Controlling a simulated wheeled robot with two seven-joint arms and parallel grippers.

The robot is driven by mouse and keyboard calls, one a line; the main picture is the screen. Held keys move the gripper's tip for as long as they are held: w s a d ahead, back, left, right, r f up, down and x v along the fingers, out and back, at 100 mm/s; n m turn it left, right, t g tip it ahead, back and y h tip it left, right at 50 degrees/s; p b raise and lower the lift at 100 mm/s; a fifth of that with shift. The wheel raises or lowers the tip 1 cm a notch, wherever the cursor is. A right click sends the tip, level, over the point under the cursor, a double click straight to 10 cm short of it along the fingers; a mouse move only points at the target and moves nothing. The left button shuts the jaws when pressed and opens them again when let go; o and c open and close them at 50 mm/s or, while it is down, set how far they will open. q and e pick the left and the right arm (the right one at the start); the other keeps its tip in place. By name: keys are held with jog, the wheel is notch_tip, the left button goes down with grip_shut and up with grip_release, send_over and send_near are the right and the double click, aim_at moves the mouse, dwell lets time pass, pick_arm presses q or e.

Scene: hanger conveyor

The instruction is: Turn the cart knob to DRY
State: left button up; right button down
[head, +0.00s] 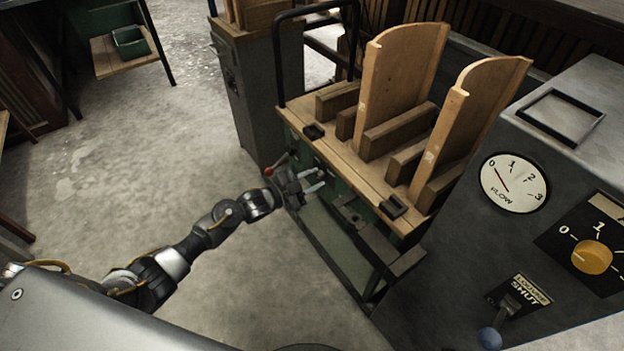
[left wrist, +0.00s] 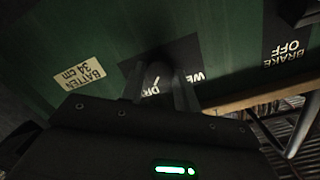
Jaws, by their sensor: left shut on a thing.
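The cart (head: 292,124) has a wooden top and a dark green side panel. In the left wrist view, a black plate on the green panel (left wrist: 112,45) carries the words DRY (left wrist: 153,88) and WE, the rest covered, both upside down. The dark cart knob (left wrist: 157,73) sits on this plate between the two fingers of my left gripper (left wrist: 160,92), which is shut on it. Which word the knob points at is not clear. In the head view, my left gripper (head: 306,184) is at the cart's side and hides the knob. My right gripper is not in view.
A red-tipped lever (head: 268,171) is close beside my left gripper. A BRAKE OFF label (left wrist: 289,48) and a BATTEN label (left wrist: 80,75) flank the plate. A grey machine with a flow dial (head: 514,183) stands right of the cart. The floor to the left is clear.

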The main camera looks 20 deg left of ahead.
pick_arm(q)
jog(key=o, duration=1)
jog(key=shift+c, duration=0.2)
jog(key=shift+s+a, duration=0.1)
jog(key=shift+s, duration=0.1)
jog(key=p+v, duration=0.1)
jog(key=v, duration=0.9)
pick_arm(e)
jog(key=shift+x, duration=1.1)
pick_arm(q)
jog(key=shift+s+a+r, duration=0.1)
jog(key=shift+s, duration=0.05)
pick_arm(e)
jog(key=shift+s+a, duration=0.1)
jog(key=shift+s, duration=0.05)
